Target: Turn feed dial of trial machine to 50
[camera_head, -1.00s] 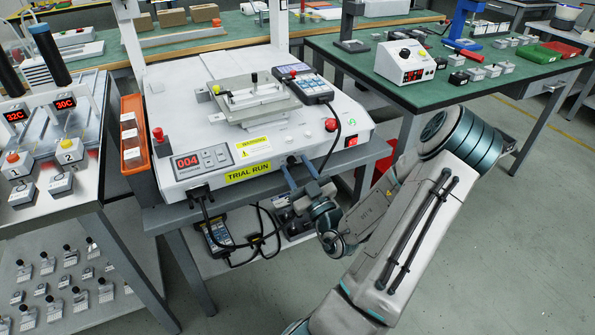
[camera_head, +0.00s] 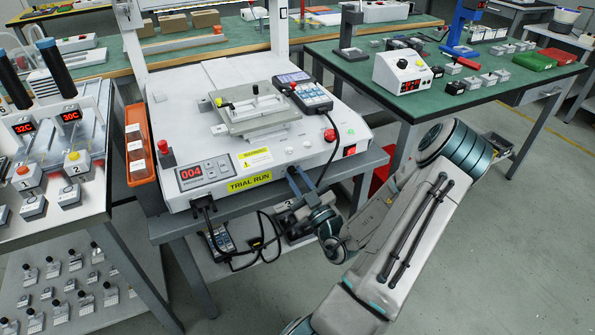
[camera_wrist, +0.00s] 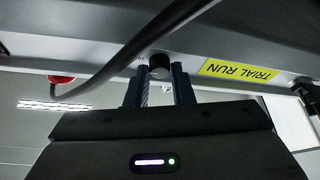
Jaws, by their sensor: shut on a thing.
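The trial machine (camera_head: 215,130) is a white box on a grey bench, with a yellow TRIAL RUN label (camera_head: 250,182) on its front. Its display (camera_head: 192,173) reads 004. My gripper (camera_head: 294,176) is at the machine's front face, right of that label. In the wrist view, my gripper's two fingers (camera_wrist: 160,85) are closed on either side of a small dark round knob (camera_wrist: 159,66), the dial, on the front panel. The dial's markings cannot be read. In the head view the dial is hidden by the fingers.
A black cable (camera_wrist: 165,40) crosses near my fingers and runs up to a handheld pendant (camera_head: 311,97). A red emergency button (camera_head: 330,135) and a red switch (camera_head: 349,150) are to the right. Floor to the right is clear.

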